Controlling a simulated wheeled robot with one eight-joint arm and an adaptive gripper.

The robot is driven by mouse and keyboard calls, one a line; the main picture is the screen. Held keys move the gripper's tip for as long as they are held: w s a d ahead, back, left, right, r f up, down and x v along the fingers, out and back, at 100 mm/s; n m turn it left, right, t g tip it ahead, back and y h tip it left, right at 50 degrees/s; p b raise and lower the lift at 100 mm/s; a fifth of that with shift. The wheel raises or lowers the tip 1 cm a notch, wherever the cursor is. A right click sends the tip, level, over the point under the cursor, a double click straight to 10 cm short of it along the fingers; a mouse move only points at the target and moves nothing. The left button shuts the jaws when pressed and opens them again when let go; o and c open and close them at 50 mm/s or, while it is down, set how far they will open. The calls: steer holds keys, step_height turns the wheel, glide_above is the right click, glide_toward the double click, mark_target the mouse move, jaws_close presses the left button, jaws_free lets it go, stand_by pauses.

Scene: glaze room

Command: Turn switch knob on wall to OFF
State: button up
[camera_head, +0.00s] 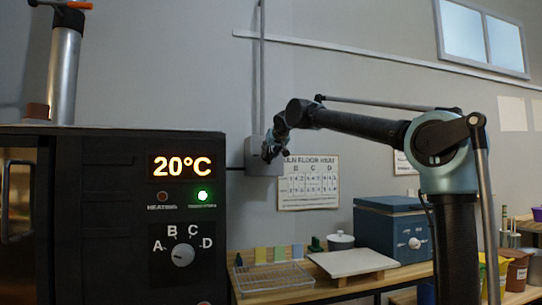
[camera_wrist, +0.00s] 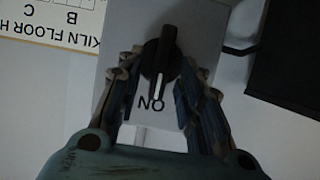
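The switch knob (camera_wrist: 160,62) is black with a pointer bar and sits on a light grey wall box (camera_wrist: 203,28) in the wrist view. The bar stands close to upright in that picture, its lower end toward the printed word ON. My gripper (camera_wrist: 160,85) is open, one finger on each side of the knob, with gaps visible between fingers and knob. In the head view the wall box (camera_head: 257,160) is on the wall right of the kiln, and my gripper (camera_head: 268,152) is at it, hiding the knob.
The black kiln panel (camera_head: 130,215) stands left of the box, showing 20°C and a lit green lamp. A kiln floor chart (camera_head: 308,183) hangs right of the box. Below are a wooden table (camera_head: 300,292), a wire rack (camera_head: 272,278) and a blue box (camera_head: 393,228).

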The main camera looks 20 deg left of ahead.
mark_target(267, 156)
steer(key=shift+w+a+f, duration=0.15)
steer(key=shift+w, duration=0.2)
jaws_close()
steer(key=n+t+h, duration=0.1)
steer(key=n+t, duration=0.1)
steer(key=n, duration=0.2)
steer(key=a+f+n+t+h, duration=0.1)
steer(key=n+t+h, duration=0.1)
steer(key=n, duration=0.2)
steer(key=s+f+n+t+h, duration=0.1)
steer(key=n+t, duration=0.1)
steer(key=n, duration=0.3)
steer(key=shift+s+a, duration=0.1)
steer(key=shift+a, duration=0.2)
stand_by(0.6)
steer(key=shift+n, duration=0.3)
